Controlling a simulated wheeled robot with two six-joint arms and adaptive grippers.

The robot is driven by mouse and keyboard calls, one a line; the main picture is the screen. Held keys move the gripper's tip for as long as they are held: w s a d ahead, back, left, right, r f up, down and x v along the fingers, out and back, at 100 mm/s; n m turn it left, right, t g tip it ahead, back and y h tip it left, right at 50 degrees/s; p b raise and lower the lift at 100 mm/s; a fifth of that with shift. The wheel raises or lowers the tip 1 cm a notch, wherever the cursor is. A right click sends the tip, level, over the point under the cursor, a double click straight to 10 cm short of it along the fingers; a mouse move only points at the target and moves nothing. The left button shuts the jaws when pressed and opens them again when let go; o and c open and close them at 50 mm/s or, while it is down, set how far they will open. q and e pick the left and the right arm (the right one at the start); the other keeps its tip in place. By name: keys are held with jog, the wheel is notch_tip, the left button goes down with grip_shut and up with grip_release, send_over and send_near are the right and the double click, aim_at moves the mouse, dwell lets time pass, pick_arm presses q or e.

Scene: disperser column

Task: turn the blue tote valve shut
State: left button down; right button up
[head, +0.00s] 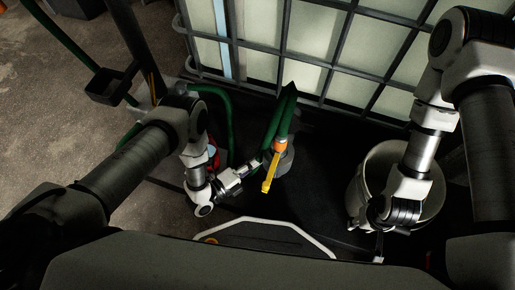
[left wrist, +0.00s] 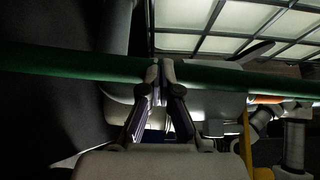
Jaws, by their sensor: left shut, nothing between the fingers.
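The caged tote (head: 310,35) with a light blue stripe stands at the back. In front of it, a yellow lever (head: 270,174) hangs below an orange collar (head: 279,145) beside green hoses; I take this as the valve. The lever points toward me. My left gripper (head: 256,163) is shut and empty, just left of the lever and apart from it. In the left wrist view its fingertips (left wrist: 160,66) overlap a green hose (left wrist: 70,62); contact is unclear. The yellow lever (left wrist: 246,140) shows to their right there. My right gripper (head: 378,256) is by the bucket; its fingers are too small to read.
A pale bucket (head: 432,196) stands at the right, behind my right forearm. Green hoses (head: 228,115) run beside my left arm. A red object (head: 215,158) is partly hidden by that arm. The dark floor between lever and bucket looks clear.

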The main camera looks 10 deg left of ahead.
pick_arm(q)
jog(key=b+x, duration=0.1)
jog(key=x, duration=0.3)
jog(key=b+x, duration=0.2)
jog(key=x, duration=0.3)
jog(key=shift+f, duration=0.25)
jog(key=shift+w+a+r+b, duration=0.1)
jog(key=shift+w+a+b, duration=0.2)
jog(key=shift+w+a, duration=0.4)
jog(key=shift+w+a+r+b, duration=0.1)
jog(key=shift+w+a+b, duration=0.15)
jog(key=shift+w+a, duration=0.45)
pick_arm(e)
jog(key=shift+f, duration=2.25)
pick_arm(q)
jog(key=shift+w+d, duration=0.15)
jog(key=shift+w, duration=0.05)
